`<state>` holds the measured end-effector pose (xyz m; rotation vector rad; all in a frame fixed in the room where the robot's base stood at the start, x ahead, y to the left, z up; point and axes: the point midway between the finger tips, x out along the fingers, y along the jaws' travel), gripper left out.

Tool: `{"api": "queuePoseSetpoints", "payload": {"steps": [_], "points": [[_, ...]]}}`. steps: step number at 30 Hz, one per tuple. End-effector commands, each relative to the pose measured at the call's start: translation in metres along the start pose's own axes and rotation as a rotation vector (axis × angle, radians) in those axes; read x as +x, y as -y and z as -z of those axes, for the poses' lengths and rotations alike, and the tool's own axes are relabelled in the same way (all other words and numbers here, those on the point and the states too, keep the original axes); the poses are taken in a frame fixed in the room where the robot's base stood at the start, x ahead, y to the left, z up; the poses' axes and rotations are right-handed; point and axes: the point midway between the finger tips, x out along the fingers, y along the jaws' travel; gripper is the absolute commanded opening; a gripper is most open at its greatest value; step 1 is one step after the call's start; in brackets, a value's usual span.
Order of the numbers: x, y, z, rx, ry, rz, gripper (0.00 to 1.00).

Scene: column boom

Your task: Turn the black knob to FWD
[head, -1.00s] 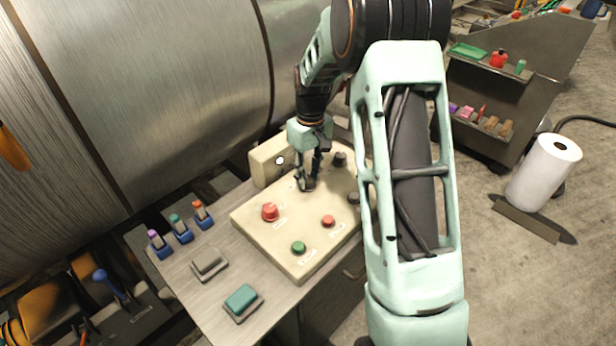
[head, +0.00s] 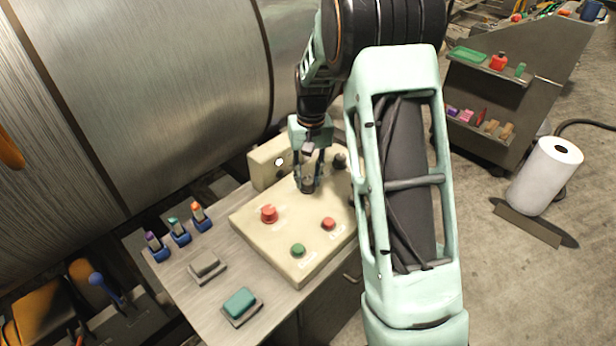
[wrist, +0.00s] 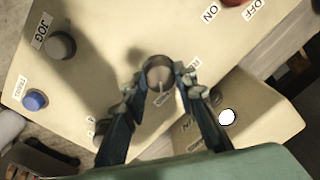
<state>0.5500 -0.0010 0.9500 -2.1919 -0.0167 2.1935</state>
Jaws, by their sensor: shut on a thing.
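A cream control box (head: 290,235) sits on the bench and carries several knobs and buttons. My gripper (head: 309,186) points down at the box and is shut on a dark round knob. In the wrist view the knob (wrist: 159,71) sits between the two fingertips, which touch it on both sides. A pale pointer line on the knob points toward the bottom of the picture, at a label (wrist: 163,98) too blurred to read. Another label beside the right fingertip is partly covered. The FWD mark cannot be made out.
A JOG knob (wrist: 61,45), a blue button (wrist: 35,100) and another dark knob (head: 339,160) are nearby. A red knob (head: 269,214), a smaller red button (head: 328,224) and a green button (head: 298,250) lie toward the front. A raised cream block (head: 268,165) stands close behind.

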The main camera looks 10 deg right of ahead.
Motion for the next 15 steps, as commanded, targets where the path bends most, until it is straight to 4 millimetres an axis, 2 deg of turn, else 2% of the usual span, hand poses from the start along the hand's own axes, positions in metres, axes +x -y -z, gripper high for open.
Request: {"api": "queuePoseSetpoints", "payload": {"steps": [8, 9, 13, 15], "points": [[-0.0020, -0.0001, 0.0020, 0.003, -0.006, 0.000, 0.02], [-0.0020, -0.0001, 0.0020, 0.003, -0.006, 0.000, 0.28], [-0.0016, -0.0001, 0.0015, 0.002, -0.005, 0.000, 0.42], [-0.0012, -0.0001, 0.0012, 0.002, -0.004, 0.000, 0.44]]}}
